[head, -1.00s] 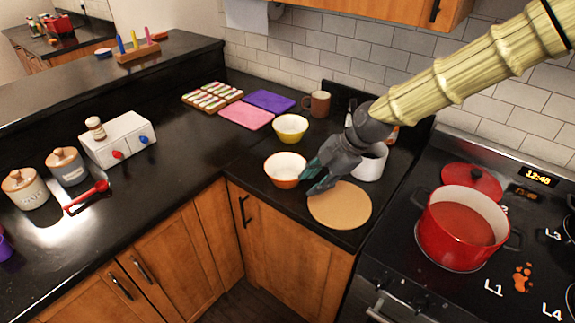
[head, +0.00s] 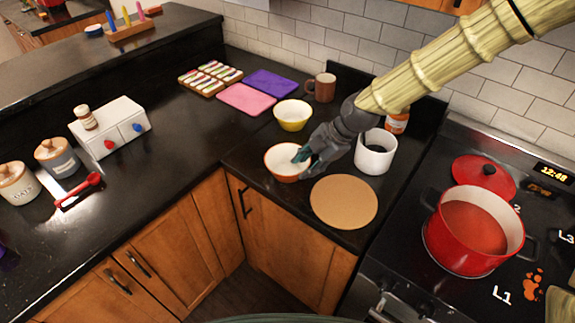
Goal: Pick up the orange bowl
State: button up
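The orange bowl (head: 284,174), orange outside and white inside, sits upright on the black counter left of the round tan board. My gripper (head: 302,164), dark grey with teal on its fingertips, is at the bowl's right rim. One finger reaches over the bowl's white inside, and the other appears to be outside the rim. The rim lies between or right beside the fingers. I cannot tell whether they are closed on it.
A yellow bowl (head: 293,115) and a brown mug (head: 321,88) stand behind. A white canister (head: 375,152) is just right of my gripper. The round board (head: 344,202) lies in front, and a red pot (head: 470,235) is on the stove. The counter left of the bowl is clear.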

aim_at(297, 175)
jog(key=shift+s+a, duration=0.15)
jog(key=shift+a+f+p, duration=0.2)
jog(key=shift+f+p, duration=0.1)
jog(key=shift+p, duration=0.15)
jog(key=shift+p+x, duration=0.95)
jog(key=shift+x, duration=1.3)
jog(key=shift+d, duration=0.15)
grip_shut()
